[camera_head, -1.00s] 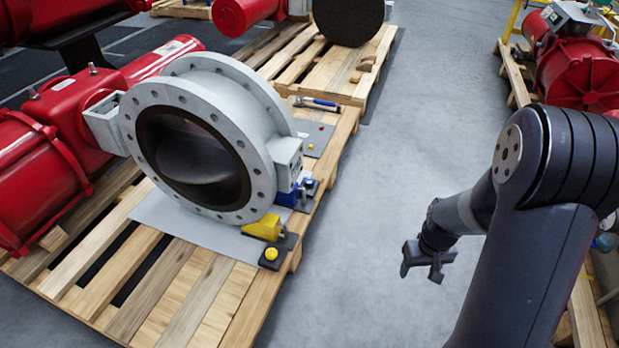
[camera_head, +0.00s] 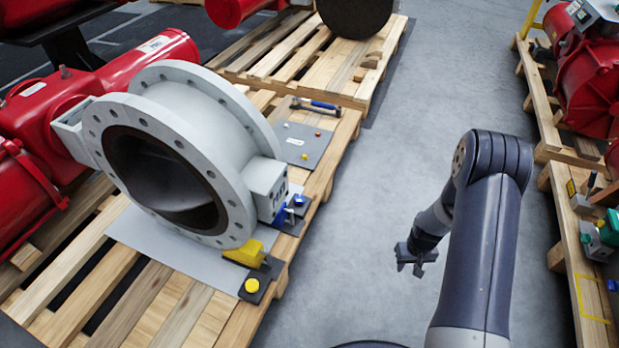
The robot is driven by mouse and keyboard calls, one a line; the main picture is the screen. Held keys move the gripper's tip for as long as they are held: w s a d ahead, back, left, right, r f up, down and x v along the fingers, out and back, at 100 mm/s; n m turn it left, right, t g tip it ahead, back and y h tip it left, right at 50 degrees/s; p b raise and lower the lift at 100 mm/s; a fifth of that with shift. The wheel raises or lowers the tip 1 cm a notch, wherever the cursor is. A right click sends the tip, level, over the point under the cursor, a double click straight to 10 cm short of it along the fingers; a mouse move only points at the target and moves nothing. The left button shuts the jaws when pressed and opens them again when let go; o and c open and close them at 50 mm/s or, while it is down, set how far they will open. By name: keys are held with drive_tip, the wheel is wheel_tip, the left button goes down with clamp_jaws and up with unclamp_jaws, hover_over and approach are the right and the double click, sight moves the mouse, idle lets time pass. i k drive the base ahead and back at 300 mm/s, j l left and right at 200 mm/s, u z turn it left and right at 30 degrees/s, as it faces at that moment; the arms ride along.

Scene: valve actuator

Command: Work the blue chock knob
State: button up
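The blue chock knob (camera_head: 299,200) is a small round blue knob on a dark block at the pallet's right edge. The blue chock (camera_head: 282,214) sits beside it, against the grey flanged valve (camera_head: 178,150). Nearer me, a yellow chock (camera_head: 246,253) has its own yellow knob (camera_head: 252,285). My gripper (camera_head: 416,268) hangs over the bare floor, to the right of the pallet and well apart from the blue knob. Its fingers look spread with nothing between them.
The wooden pallet (camera_head: 172,303) bears the valve and its red actuator (camera_head: 105,84). A grey plate with small knobs (camera_head: 301,146) and a hammer (camera_head: 315,104) lie farther back. Bare grey floor (camera_head: 357,215) is between the pallets. Another pallet (camera_head: 573,262) stands at the right.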

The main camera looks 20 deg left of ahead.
sight(299, 199)
drive_tip(key=i+l, duration=0.1)
drive_tip(key=i, duration=0.7)
drive_tip(key=i+l, duration=0.15)
drive_tip(key=i, duration=0.7)
drive_tip(key=i+u, duration=0.2)
drive_tip(key=u, duration=0.2)
drive_tip(key=i+l+u, duration=0.15)
drive_tip(key=u, duration=0.25)
drive_tip(key=i+l+u, duration=0.2)
drive_tip(key=u, duration=1.75)
drive_tip(key=i+l, duration=0.05)
drive_tip(key=l, duration=0.05)
